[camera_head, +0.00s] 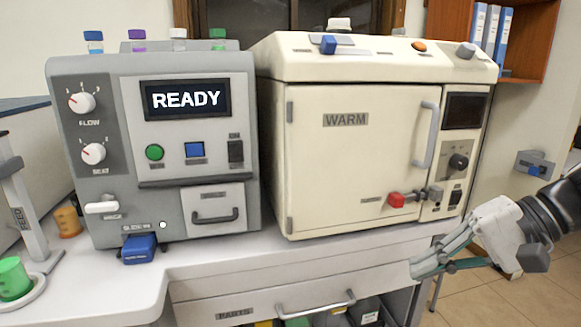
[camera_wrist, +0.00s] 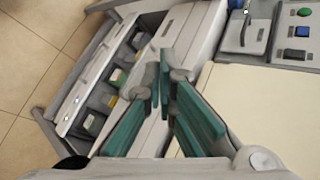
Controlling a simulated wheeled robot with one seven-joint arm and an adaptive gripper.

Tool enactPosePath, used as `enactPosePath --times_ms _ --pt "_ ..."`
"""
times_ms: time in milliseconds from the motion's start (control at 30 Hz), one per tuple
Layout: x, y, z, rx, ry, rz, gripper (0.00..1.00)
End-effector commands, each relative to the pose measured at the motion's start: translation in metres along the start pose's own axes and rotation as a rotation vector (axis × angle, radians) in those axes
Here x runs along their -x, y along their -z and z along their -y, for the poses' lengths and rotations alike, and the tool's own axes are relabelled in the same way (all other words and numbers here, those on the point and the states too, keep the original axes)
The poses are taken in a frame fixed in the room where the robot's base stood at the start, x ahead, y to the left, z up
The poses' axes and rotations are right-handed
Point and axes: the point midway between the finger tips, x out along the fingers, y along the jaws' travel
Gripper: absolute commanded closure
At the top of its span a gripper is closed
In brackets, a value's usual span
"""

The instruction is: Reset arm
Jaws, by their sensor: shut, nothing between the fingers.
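My gripper (camera_head: 428,268) is at the right in the head view, in front of the bench's right end and below the cream WARM cabinet. Its teal fingers point left, toward the bench front. In the wrist view my gripper (camera_wrist: 160,88) shows its green fingers closed together at the tips, with nothing between them. The WARM cabinet (camera_head: 350,150) stands on the bench with its door shut. The grey machine (camera_head: 185,130) beside it shows READY on its screen.
The parts drawer (camera_head: 235,313) at the bench front stands partly open, with several items inside; these also show in the wrist view. A green cup (camera_head: 14,278) sits at the far left. Several small vials stand on the grey machine. The floor (camera_head: 500,300) at the right is open.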

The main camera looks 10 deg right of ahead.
Motion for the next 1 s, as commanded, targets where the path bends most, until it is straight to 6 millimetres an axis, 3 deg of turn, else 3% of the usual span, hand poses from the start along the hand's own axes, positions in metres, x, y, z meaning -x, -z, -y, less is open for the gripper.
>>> enactPosePath --times_ms 33,200,400,600,900,1000 --pt "-0.013 -0.023 0.006 0.042 -0.079 0.045 1.00" --pt "-0.035 -0.087 -0.001 0.153 -0.340 0.140 1.00" --pt "-0.036 -0.140 -0.025 0.319 -0.611 0.154 1.00" --pt "-0.027 -0.160 -0.045 0.456 -0.774 0.105 1.00" --pt "-0.012 -0.167 -0.062 0.619 -0.900 0.008 1.00" --pt "-0.002 -0.168 -0.050 0.618 -0.896 -0.006 1.00"
